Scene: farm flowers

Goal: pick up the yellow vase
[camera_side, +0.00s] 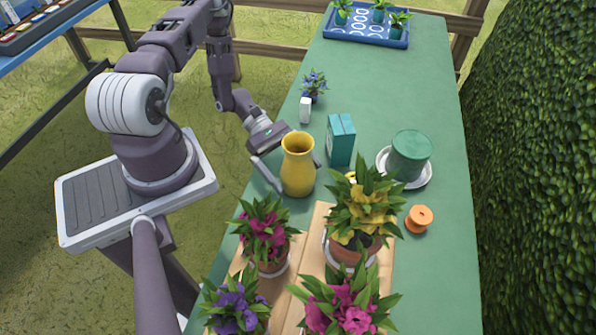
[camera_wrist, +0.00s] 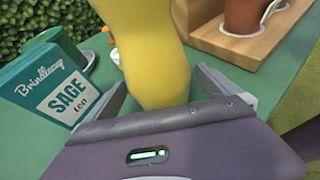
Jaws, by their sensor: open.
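The yellow vase (camera_side: 298,165) stands upright on the green table, near its left edge in the side view. In the wrist view the vase (camera_wrist: 155,50) fills the top middle, between my two fingers. My gripper (camera_side: 290,182) is low beside the vase, with a finger showing on its left in the side view. In the wrist view my gripper (camera_wrist: 165,90) is open, with one finger on each side of the vase's lower part. The vase hides part of the far finger in the side view, and I cannot tell whether either finger touches it.
A teal tea box (camera_side: 341,140) stands just right of the vase. A green pot on a white saucer (camera_side: 424,178) and an orange spool (camera_side: 419,219) are further right. Potted flowers on a wooden stand (camera_side: 310,235) crowd the front.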

